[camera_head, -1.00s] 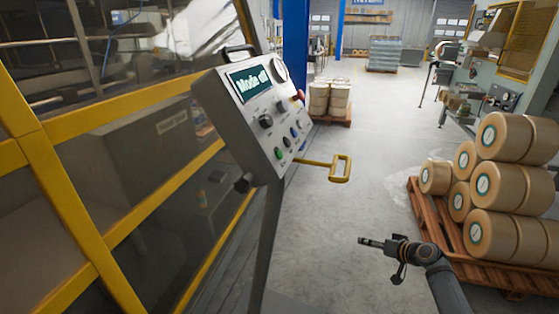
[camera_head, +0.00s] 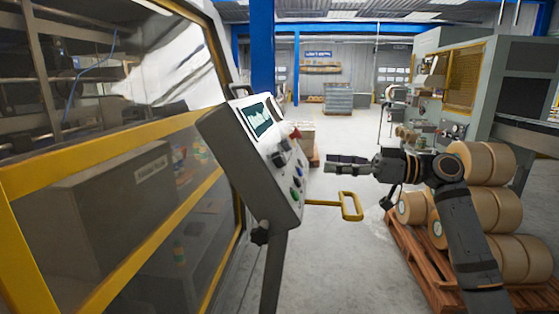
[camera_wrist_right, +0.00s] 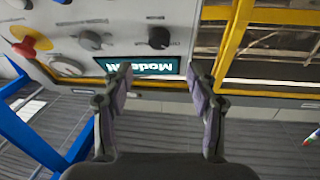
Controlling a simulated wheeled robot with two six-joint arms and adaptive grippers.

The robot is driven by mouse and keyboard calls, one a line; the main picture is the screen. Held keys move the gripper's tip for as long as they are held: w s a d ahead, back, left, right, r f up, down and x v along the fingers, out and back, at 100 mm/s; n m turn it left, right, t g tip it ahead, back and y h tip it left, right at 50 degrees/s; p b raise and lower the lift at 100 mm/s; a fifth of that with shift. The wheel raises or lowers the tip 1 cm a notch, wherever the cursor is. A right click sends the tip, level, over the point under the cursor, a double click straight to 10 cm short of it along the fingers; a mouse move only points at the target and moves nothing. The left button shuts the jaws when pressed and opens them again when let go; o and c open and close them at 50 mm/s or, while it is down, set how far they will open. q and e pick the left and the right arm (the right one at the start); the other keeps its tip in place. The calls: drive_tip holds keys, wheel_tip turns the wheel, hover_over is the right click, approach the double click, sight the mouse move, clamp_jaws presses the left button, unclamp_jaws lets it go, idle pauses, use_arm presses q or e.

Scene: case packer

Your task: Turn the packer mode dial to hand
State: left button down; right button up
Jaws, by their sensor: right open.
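The grey control panel (camera_head: 238,150) stands tilted on a post, with its screen (camera_head: 257,120) seen at a slant. A black dial (camera_head: 278,159) sits below the screen; it also shows in the right wrist view (camera_wrist_right: 158,38), where a second dark dial (camera_wrist_right: 92,40) is beside it. Their labels are too small to read, so I cannot tell which is the mode dial. My right gripper (camera_head: 330,165) is open and empty, to the right of the panel and apart from it. In the wrist view its fingers (camera_wrist_right: 159,82) frame the inverted screen. My left gripper is out of view.
A red knob (camera_head: 295,132) and coloured buttons (camera_head: 296,190) share the panel face. A yellow handle (camera_head: 350,206) juts out below it. A yellow-framed guard (camera_head: 100,222) stands left. A pallet (camera_head: 411,255) of rolls is at right; the floor between is clear.

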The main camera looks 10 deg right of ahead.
sight(284, 159)
drive_tip(key=p+x, duration=0.1)
drive_tip(key=x, duration=0.2)
drive_tip(key=p+x, duration=0.2)
drive_tip(key=x, duration=0.2)
drive_tip(key=shift+r, duration=0.2)
drive_tip(key=p+x, duration=0.1)
drive_tip(key=x, duration=0.1)
drive_tip(key=shift+a, duration=0.3)
drive_tip(key=shift+w+a+f, duration=0.1)
drive_tip(key=shift+w, duration=0.05)
drive_tip(key=shift+w+a+f, duration=0.15)
drive_tip(key=shift+a, duration=0.1)
drive_tip(key=shift+c, duration=0.3)
drive_tip(key=shift+d, duration=0.1)
drive_tip(key=c, duration=1.1)
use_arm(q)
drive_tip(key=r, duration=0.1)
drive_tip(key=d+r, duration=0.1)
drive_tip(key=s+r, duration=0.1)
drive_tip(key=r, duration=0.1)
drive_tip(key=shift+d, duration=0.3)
